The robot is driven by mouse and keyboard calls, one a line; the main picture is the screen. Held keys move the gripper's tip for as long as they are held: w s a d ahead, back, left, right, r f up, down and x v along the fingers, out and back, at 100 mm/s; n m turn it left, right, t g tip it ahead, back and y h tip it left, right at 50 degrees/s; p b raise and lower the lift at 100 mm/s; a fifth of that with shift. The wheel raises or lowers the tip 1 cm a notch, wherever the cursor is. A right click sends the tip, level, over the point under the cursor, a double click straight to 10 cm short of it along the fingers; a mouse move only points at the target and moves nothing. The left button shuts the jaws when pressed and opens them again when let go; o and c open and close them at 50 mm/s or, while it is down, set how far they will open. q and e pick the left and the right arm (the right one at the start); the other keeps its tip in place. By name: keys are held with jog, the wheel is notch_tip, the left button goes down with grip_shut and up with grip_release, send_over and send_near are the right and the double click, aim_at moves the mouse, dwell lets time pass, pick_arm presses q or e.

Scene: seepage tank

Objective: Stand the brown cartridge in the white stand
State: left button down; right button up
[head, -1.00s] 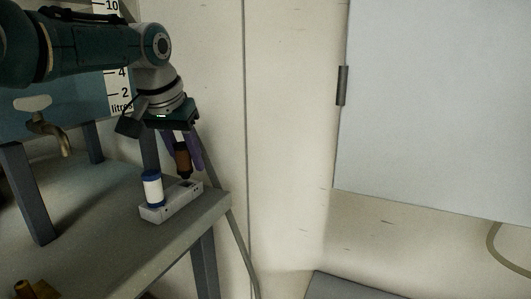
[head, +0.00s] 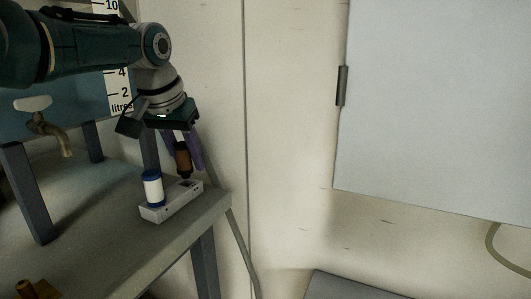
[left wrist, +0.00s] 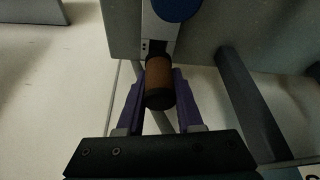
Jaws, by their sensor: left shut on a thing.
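The brown cartridge (head: 183,160) hangs upright between the purple fingers of my left gripper (head: 184,158), which is shut on it. Its dark lower end is over the right end of the white stand (head: 167,211), close to a dark opening there. I cannot tell whether it touches the stand. In the left wrist view, the cartridge (left wrist: 160,76) is between the two fingers (left wrist: 160,84), and the white stand (left wrist: 155,30) lies beyond it. My right gripper is not in view.
A white cartridge with a blue cap (head: 152,188) stands in the stand's left end. The stand is near the right corner of the grey table (head: 110,235). A brass tap (head: 50,138) sticks out at left. A brass part (head: 40,289) is at the lower left.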

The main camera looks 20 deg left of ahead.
aim_at(180, 145)
pick_arm(q)
jog(key=shift+f+b, duration=0.7)
jog(key=shift+f, duration=0.15)
jog(key=shift+c, duration=2.4)
grip_release()
jog(key=shift+r, duration=0.1)
jog(key=shift+r+p, duration=0.25)
jog(key=shift+p, duration=0.15)
jog(key=p+v, duration=0.5)
jog(key=v, duration=0.3)
jog(key=shift+s+r, duration=0.2)
jog(key=shift+r, duration=0.05)
jog(key=shift+s+d+r, duration=0.1)
jog(key=shift+s+r, duration=0.05)
jog(key=shift+r, duration=0.15)
jog(key=shift+d+p, duration=0.1)
jog(key=shift+p, duration=0.2)
